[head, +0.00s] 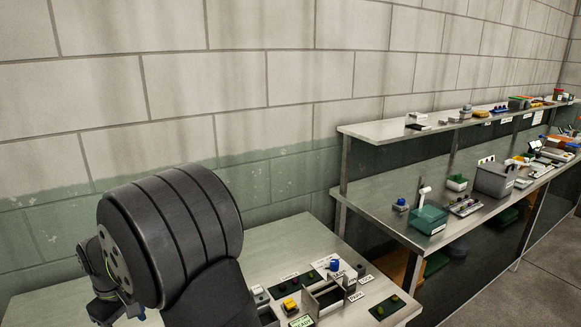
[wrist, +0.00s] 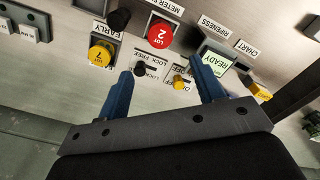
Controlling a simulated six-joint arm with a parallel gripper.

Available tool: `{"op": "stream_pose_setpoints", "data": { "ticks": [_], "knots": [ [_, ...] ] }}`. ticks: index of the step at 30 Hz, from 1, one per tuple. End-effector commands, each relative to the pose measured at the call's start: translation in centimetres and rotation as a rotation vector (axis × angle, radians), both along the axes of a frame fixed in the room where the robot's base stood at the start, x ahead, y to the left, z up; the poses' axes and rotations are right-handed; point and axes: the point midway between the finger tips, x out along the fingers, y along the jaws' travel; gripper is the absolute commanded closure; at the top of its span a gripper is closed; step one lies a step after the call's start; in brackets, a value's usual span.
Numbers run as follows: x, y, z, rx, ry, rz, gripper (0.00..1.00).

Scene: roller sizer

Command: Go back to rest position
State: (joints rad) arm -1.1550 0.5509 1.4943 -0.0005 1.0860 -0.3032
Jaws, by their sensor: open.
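My gripper (wrist: 161,66) is open in the wrist view, with two blue fingers apart and nothing between them. The fingers point toward a grey panel (wrist: 65,75) with labelled controls. A black LOCK/FREE knob (wrist: 140,69) and a yellow ON/OFF knob (wrist: 178,82) show near the fingertips; contact cannot be told. A display (wrist: 214,62) reads READY. In the head view my dark arm covers the left of the bench, and my fingers cannot be made out.
The bench (head: 268,240) carries a blue knob (head: 334,264), a yellow knob (head: 290,304) and labelled panels. To the right, a long metal bench (head: 375,200) with a raised shelf (head: 385,131) holds a teal box (head: 429,219) and a grey bin (head: 493,180). A block wall stands behind.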

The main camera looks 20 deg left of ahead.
Motion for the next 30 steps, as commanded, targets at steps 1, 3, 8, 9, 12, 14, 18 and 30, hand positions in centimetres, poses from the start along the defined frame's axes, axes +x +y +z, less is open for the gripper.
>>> {"op": "stream_pose_setpoints", "data": {
  "ticks": [1, 3, 8, 9, 12, 14, 18, 30],
  "knots": [
    [-0.1, -0.3, -1.8, -0.015, 0.007, 0.000, 0.38],
    [-0.1, -0.3, -3.2, -0.014, 0.007, 0.000, 0.38],
    [-0.1, -0.3, -6.5, -0.013, 0.006, 0.000, 0.38],
    [-0.1, -0.2, -7.2, -0.013, 0.007, 0.000, 0.38],
    [-0.1, -0.3, -9.3, -0.013, 0.006, 0.000, 0.38],
    [-0.1, -0.3, -10.5, -0.014, 0.007, 0.000, 0.38],
    [0.0, -0.1, -11.0, -0.004, 0.001, 0.000, 0.38],
    [2.2, -3.6, -5.1, -0.008, 0.004, -0.004, 0.38]
  ]
}}
